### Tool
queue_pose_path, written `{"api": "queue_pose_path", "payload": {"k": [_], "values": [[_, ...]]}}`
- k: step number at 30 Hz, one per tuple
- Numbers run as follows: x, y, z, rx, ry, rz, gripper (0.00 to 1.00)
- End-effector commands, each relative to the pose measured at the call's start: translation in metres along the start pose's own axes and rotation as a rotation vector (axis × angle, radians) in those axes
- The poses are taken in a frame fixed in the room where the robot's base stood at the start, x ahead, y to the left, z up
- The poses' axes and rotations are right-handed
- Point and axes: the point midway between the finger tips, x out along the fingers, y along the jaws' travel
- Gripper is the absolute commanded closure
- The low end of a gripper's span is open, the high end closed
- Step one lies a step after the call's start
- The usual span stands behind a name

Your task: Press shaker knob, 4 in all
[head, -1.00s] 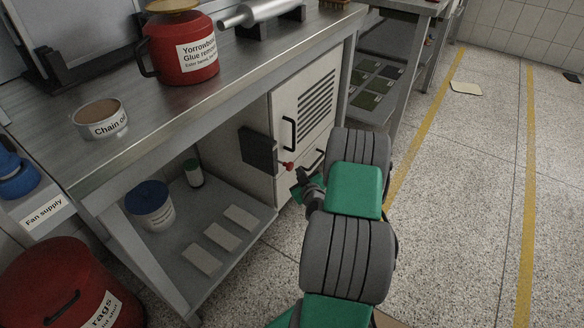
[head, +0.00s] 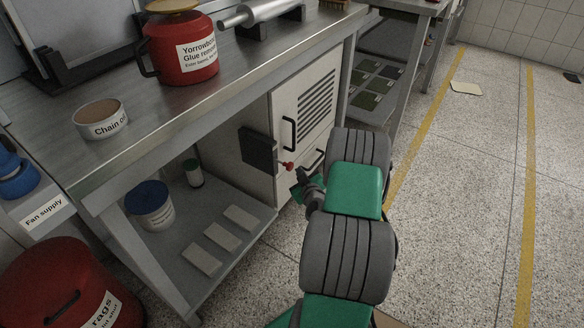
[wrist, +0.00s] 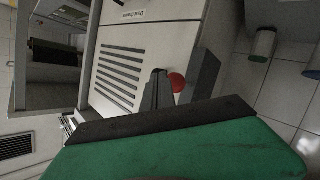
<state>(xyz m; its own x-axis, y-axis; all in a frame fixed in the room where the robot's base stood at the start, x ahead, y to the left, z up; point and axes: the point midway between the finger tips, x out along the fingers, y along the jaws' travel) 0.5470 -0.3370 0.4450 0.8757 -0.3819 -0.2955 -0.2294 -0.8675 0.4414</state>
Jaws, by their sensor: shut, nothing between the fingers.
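The red shaker knob (head: 288,165) is small and round. It sticks out from a dark box on the side of the white cabinet. In the wrist view the knob (wrist: 178,81) shows just right of the fingertips. My gripper (head: 297,178) is beside the knob in the head view, partly hidden behind my arm. In the wrist view my gripper (wrist: 158,76) is shut and empty, its fingertips very near the knob. I cannot tell whether they touch it.
The white cabinet (head: 303,105) has vents and dark handles. The dark box (head: 258,150) is mounted by the bench shelf (head: 172,262), which holds a blue-lidded tub (head: 150,205) and a small jar (head: 194,173). The floor (head: 460,200) at right is open.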

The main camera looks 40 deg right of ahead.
Motion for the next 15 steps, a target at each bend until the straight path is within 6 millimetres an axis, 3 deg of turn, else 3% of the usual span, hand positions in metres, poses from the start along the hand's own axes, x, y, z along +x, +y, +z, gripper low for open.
{"api": "queue_pose_path", "payload": {"k": [15], "values": [[0.0055, -0.0042, -0.0043, 0.0, 0.0, 0.0, 1.0]]}}
